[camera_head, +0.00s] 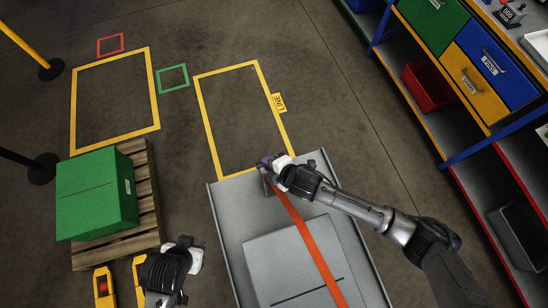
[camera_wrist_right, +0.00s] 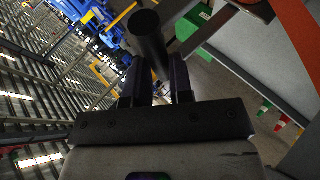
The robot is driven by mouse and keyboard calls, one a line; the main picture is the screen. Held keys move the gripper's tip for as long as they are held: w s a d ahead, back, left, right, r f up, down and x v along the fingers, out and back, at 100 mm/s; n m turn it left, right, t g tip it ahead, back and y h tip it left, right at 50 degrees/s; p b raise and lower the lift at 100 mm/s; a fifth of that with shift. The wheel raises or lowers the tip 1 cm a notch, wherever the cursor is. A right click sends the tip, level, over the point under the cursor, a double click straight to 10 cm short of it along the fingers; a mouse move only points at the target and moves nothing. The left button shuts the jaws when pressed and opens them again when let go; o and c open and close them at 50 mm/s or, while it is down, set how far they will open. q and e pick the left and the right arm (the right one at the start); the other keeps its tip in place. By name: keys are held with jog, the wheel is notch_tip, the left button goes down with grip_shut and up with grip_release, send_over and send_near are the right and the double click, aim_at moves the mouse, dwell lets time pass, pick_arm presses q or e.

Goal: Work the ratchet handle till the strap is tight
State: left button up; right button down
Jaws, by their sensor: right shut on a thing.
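An orange strap (camera_head: 307,245) runs over a grey box (camera_head: 270,262) on a grey platform (camera_head: 228,215). The strap's far end meets the ratchet (camera_head: 267,183) near the platform's far edge. My right gripper (camera_head: 268,162) is at the ratchet and hides much of it. In the right wrist view, a dark round handle (camera_wrist_right: 148,40) stands between the two fingers of my right gripper (camera_wrist_right: 157,85), which is shut on it. The strap shows at the upper right there (camera_wrist_right: 297,30). My left gripper (camera_head: 188,245) is low in the head view, away from the strap; its finger opening is unclear.
A green box (camera_head: 95,195) sits on a wooden pallet (camera_head: 147,190) at the left. Shelving with a red bin (camera_head: 428,87) and blue (camera_head: 497,65) and yellow (camera_head: 468,82) drawers stands at the right. Yellow-outlined floor (camera_head: 238,115) beyond the platform is clear.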

jog(key=shift+s+d+f, duration=0.15)
jog(key=shift+s+f, duration=0.2)
jog(key=shift+f, duration=0.1)
jog(key=c, duration=1)
grip_release()
jog(key=shift+s, duration=0.1)
jog(key=shift+r, duration=0.15)
jog(key=v, duration=1.3)
jog(key=shift+s+d+r, duration=0.15)
jog(key=shift+d+r, duration=0.05)
jog(key=shift+r, duration=0.1)
